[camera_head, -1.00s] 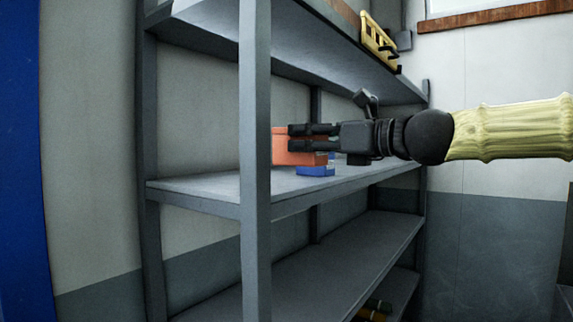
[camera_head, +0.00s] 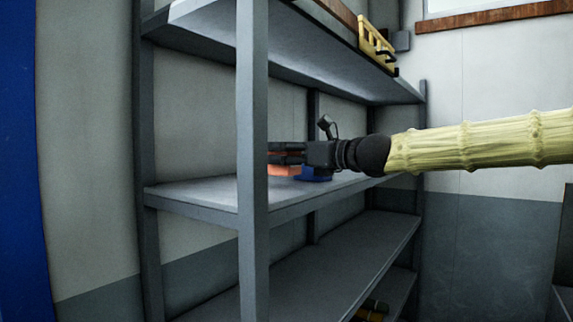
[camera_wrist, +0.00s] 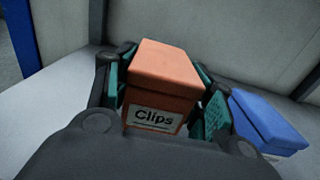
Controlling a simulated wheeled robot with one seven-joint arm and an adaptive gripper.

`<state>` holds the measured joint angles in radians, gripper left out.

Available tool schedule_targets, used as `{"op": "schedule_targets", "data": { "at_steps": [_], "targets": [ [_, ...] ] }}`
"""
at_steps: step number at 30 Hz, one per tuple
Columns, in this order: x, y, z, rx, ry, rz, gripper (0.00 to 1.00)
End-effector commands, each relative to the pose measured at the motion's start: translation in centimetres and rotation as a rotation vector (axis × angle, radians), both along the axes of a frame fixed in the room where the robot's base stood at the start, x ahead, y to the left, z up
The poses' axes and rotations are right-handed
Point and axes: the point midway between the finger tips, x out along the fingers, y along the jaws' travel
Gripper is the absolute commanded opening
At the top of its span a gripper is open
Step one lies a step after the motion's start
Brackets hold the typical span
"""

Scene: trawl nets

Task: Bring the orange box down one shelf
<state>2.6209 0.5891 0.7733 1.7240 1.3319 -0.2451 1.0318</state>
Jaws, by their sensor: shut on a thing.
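The orange box (camera_head: 281,170), labelled "Clips", is on or just above the middle shelf (camera_head: 195,192); I cannot tell if it touches. In the wrist view the orange box (camera_wrist: 163,72) sits between both fingers. My gripper (camera_head: 274,153) is shut on it, reaching in from the right. The front post hides part of the box in the head view. The lower shelf (camera_head: 335,258) is below, with its visible middle bare.
A blue box (camera_head: 314,174) stands close to the right of the orange box; it also shows in the wrist view (camera_wrist: 268,124). The front post (camera_head: 252,220) stands before the shelves. A yellow crate (camera_head: 376,44) is on the top shelf. Dark cylindrical things (camera_head: 372,309) lie at the bottom.

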Motion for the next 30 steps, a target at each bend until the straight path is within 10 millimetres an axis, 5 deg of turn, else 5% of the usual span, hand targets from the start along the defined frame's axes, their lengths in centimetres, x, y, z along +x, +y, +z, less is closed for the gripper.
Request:
{"op": "schedule_targets", "data": {
  "at_steps": [6,18,19,22,30],
  "targets": [
    [-0.1,-0.1,-2.7,0.004,0.003,0.000,0.21],
    [-0.1,-0.1,-3.2,0.001,0.002,0.000,0.21],
    [0.0,-0.1,-3.3,0.000,0.002,-0.001,0.55],
    [-0.1,-0.1,-3.2,0.000,0.002,-0.001,0.73],
    [-0.1,-0.1,-3.2,0.000,0.002,0.000,0.75]
  ]
}}
